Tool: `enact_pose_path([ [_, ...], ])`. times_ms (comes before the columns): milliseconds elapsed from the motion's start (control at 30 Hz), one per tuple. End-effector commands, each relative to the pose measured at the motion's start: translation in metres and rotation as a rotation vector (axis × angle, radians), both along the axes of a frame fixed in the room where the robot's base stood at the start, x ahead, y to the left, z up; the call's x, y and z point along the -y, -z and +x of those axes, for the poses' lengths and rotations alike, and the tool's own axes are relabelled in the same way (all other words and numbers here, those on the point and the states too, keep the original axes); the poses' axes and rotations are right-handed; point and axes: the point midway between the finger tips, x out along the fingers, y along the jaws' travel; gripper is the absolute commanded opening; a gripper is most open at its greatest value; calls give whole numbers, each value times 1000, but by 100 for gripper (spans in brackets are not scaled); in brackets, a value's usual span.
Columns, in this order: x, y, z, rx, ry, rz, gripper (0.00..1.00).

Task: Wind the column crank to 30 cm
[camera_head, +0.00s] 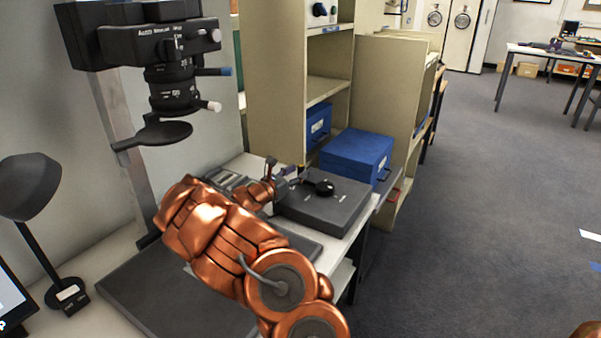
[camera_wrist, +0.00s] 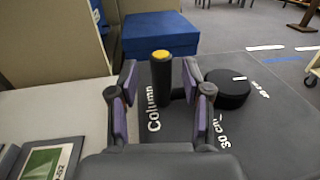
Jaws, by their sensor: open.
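The crank handle (camera_wrist: 161,72), an upright dark cylinder with a yellow top, shows in the wrist view. My gripper (camera_wrist: 160,85) is open, with its purple-padded fingers to the left and right of the handle; whether they touch it cannot be told. A round black knob (camera_wrist: 228,90) with a white mark sits right of the handle. In the head view the black knob (camera_head: 324,187) is on top of a grey control box (camera_head: 325,212), with my gripper (camera_head: 285,178) at its left. White lettering reads "Column" and "30 cm" in the wrist view; another label is unclear.
A copy-stand column with a black camera (camera_head: 165,60) stands at the left, above a dark baseboard (camera_head: 180,300). A blue box (camera_head: 357,155) stands behind the control box. Beige shelves (camera_head: 275,90) rise behind. A desk lamp (camera_head: 30,190) is far left. Open floor lies right.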

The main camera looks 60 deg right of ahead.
Motion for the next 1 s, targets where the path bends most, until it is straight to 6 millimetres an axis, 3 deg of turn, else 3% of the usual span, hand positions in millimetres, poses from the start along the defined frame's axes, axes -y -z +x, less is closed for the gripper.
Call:
enact_pose_path([
  [233, 19, 1, -3, 1, 2, 1, 49],
  [567, 22, 0, -3, 0, 2, 1, 49],
  [1000, 22, 0, -3, 0, 1, 1, 5],
])
